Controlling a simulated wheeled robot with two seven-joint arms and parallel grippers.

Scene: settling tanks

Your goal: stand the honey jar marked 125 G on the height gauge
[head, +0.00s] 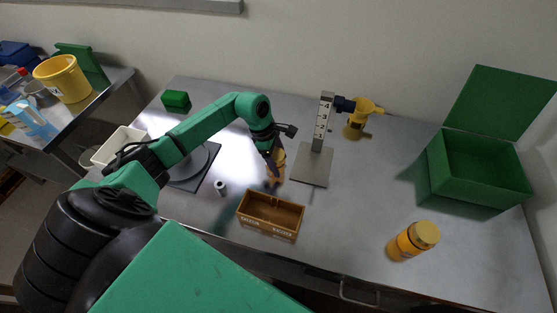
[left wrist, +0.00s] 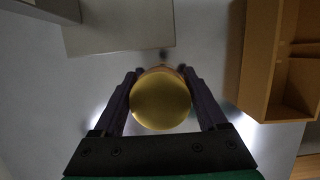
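My left gripper (head: 274,163) points down at a honey jar (head: 281,157) with a yellow lid, left of the height gauge. In the left wrist view the jar's round lid (left wrist: 160,100) sits between the two fingers (left wrist: 159,72), which touch both sides. I cannot tell whether the jar rests on the table. No weight marking is readable on either jar. The height gauge has a flat grey base (head: 312,168) and an upright scale (head: 322,122); its base is bare. My right gripper is not in view.
A brown compartment box (head: 270,214) stands just in front of the held jar. A yellow object (head: 364,112) with a dark part is behind the gauge. A small grey cylinder (head: 220,187) stands left. An open green box (head: 480,166) is at right. The table's middle right is clear.

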